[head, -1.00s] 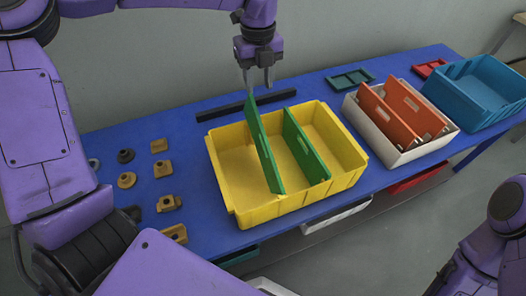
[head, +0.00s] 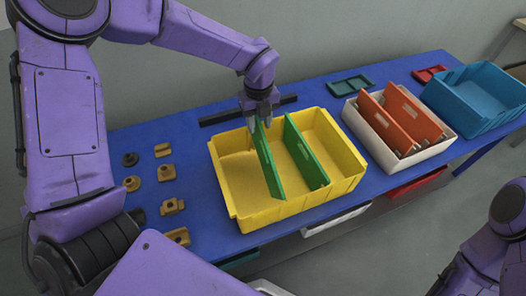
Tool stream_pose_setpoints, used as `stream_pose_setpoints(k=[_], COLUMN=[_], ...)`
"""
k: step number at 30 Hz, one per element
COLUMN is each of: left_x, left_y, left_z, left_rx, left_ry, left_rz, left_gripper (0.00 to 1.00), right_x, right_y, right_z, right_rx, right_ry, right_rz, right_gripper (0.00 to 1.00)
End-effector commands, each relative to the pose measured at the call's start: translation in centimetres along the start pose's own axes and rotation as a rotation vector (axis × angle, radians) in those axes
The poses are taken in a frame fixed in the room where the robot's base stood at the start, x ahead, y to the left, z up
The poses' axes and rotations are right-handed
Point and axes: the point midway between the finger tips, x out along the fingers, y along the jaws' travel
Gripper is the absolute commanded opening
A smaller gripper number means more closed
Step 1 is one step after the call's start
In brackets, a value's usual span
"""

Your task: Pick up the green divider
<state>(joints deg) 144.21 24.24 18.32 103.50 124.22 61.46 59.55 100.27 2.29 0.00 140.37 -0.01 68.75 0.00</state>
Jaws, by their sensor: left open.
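A yellow bin (head: 243,205) stands on the blue table with two green dividers in it. The left green divider (head: 268,163) leans, its far upper end rising above the bin's far rim. The right green divider (head: 306,155) stands across the middle of the bin. My left gripper (head: 262,118) is open and points down at the far upper end of the left green divider. Its fingers are right at that edge and partly hide it; I cannot tell whether they touch it. My right gripper is out of view; only part of the right arm shows at lower right.
A white bin (head: 408,162) with orange dividers and a blue bin (head: 472,118) stand to the right. Several brass-coloured parts (head: 166,173) lie at left. A dark bar (head: 215,118) lies behind the yellow bin. Green (head: 350,85) and red trays (head: 430,74) lie at the back.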

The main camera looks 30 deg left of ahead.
Motion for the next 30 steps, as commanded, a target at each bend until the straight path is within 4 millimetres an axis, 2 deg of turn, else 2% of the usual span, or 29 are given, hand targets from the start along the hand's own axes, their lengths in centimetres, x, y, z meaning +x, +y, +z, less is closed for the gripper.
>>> stream_pose_setpoints(k=[19, 20, 21, 23, 24, 30], left_x=[0.46, 0.46, 0.45, 0.45, 0.45, 0.45], left_y=[0.0, 0.0, 0.0, 0.0, 0.0, 0.0], left_z=[0.01, 0.01, 0.01, 0.01, 0.01, 0.02], left_rx=[0.0, 0.0, 0.0, 0.0, 0.0, 0.0], left_ry=[0.0, 0.0, 0.0, 0.0, 0.0, 0.0], left_rz=[0.0, 0.0, 0.0, 0.0, 0.0, 0.0], left_gripper=[0.4, 0.37, 0.24, 0.05, 0.0, 0.0], right_x=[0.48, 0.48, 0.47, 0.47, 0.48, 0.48], right_y=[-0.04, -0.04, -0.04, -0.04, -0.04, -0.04], right_z=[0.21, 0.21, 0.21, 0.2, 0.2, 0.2], right_rx=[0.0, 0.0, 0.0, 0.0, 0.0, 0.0], right_ry=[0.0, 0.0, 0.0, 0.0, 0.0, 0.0], right_rz=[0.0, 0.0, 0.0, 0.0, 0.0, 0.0], right_gripper=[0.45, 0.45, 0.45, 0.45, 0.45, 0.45])
